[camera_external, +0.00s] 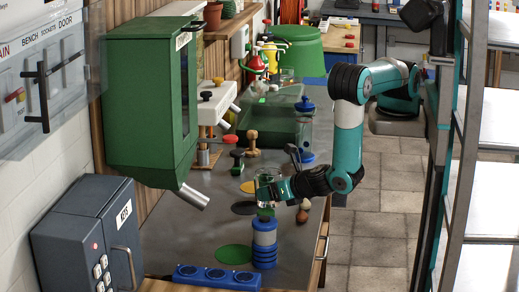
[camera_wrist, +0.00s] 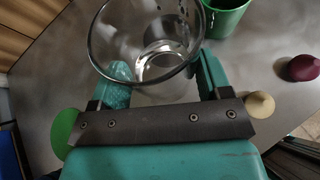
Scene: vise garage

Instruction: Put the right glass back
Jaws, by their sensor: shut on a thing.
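My gripper (camera_external: 268,190) is shut on a clear drinking glass (camera_external: 264,177) and holds it above the grey bench. In the wrist view the glass (camera_wrist: 143,48) sits between the two teal fingers of my gripper (camera_wrist: 163,70). Its wide rim faces the camera, and it looks empty. The glass is above and close to a blue ribbed cylinder (camera_external: 264,240) with a green top. I cannot tell the exact gap. Yellow (camera_external: 248,187), black (camera_external: 244,208) and green (camera_external: 233,254) round mats lie on the bench to the left of the glass.
A green cup (camera_wrist: 227,16) stands beyond the glass. A wooden-handled tool (camera_external: 252,142) stands on the bench. A green cabinet (camera_external: 148,95) overhangs the left. A blue rack (camera_external: 216,276) lies at the front edge.

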